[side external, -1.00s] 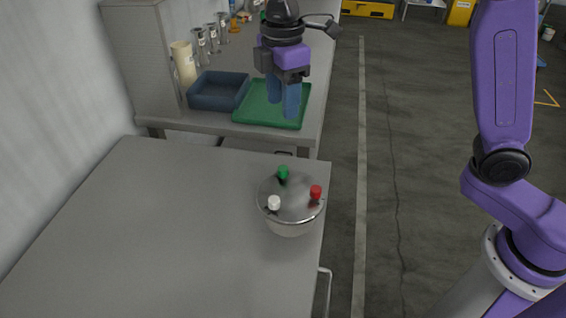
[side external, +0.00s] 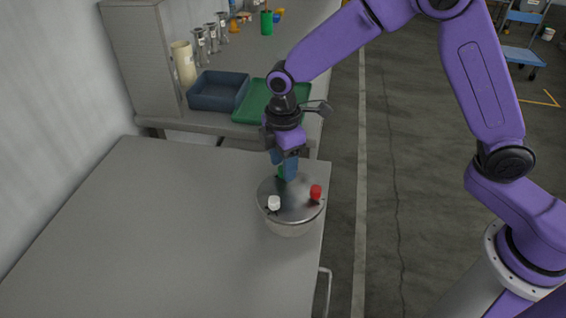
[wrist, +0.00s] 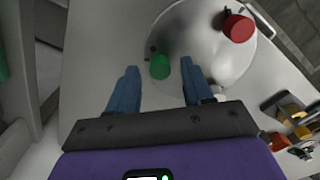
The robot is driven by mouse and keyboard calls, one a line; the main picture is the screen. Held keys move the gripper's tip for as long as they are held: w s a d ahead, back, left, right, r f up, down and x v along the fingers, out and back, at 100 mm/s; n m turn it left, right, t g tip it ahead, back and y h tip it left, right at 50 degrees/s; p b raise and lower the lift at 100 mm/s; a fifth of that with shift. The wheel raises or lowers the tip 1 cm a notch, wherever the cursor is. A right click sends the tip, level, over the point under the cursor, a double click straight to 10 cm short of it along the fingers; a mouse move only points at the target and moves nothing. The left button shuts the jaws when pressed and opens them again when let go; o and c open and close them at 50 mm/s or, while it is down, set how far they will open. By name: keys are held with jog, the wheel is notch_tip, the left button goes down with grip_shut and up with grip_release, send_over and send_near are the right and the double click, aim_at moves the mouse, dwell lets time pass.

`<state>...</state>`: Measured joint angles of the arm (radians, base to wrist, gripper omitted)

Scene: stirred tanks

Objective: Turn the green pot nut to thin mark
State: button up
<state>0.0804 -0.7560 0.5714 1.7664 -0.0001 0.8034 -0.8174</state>
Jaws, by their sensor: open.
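The metal pot (side external: 291,212) stands near the right edge of the grey table, with a round lid. The green nut (side external: 282,172) is on the lid's far side, mostly hidden behind my gripper in the side view. In the wrist view the green nut (wrist: 160,67) shows ahead of and between the two blue fingers. My gripper (side external: 286,172) points down at the nut, its fingers open and apart from it as far as the wrist view shows. A white nut (side external: 274,202) and a red nut (side external: 316,192) sit elsewhere on the lid. I cannot make out a thin mark.
A green tray (side external: 262,112) and a dark blue bin (side external: 217,92) stand on the bench behind. Several metal cups and a cream cylinder (side external: 183,63) line the wall. The grey table (side external: 150,235) is bare left of the pot.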

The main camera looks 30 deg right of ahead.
jog(key=shift+f, duration=0.4)
jog(key=shift+c, duration=0.3)
grip_shut()
jog(key=m, duration=0.5)
jog(key=shift+m, duration=0.3)
jog(key=m, duration=0.5)
jog(key=shift+r, duration=0.1)
jog(key=shift+m, duration=0.3)
